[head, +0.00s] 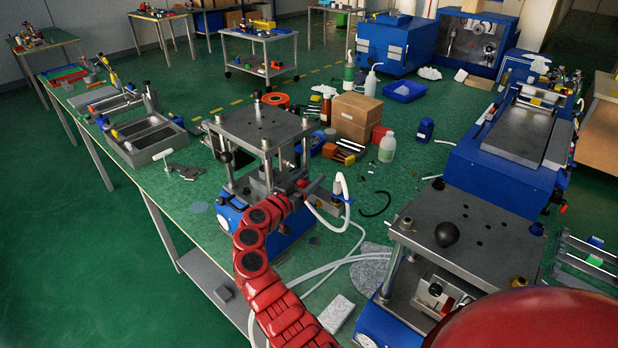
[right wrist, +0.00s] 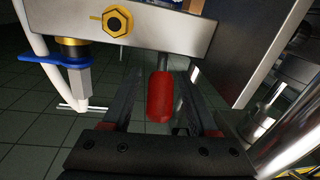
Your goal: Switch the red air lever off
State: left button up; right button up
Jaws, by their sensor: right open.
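The red air lever (right wrist: 160,97) shows in the right wrist view as a rounded red handle hanging below a grey metal block (right wrist: 150,25). It lies between the two dark fingers of my right gripper (right wrist: 163,88), which is open. I see a gap on both sides of the handle. In the head view my right gripper (head: 301,188) is at the front right of the nearer-left press (head: 262,128), and a small red spot of the lever shows there. My left gripper is not in view.
A blue-collared fitting (head: 344,198) with a white hose stands right beside the gripper. Metal posts flank the press. A second press (head: 462,240) stands at the right. Boxes (head: 356,112) and bottles stand behind.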

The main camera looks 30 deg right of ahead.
grip_shut()
dwell(1.3)
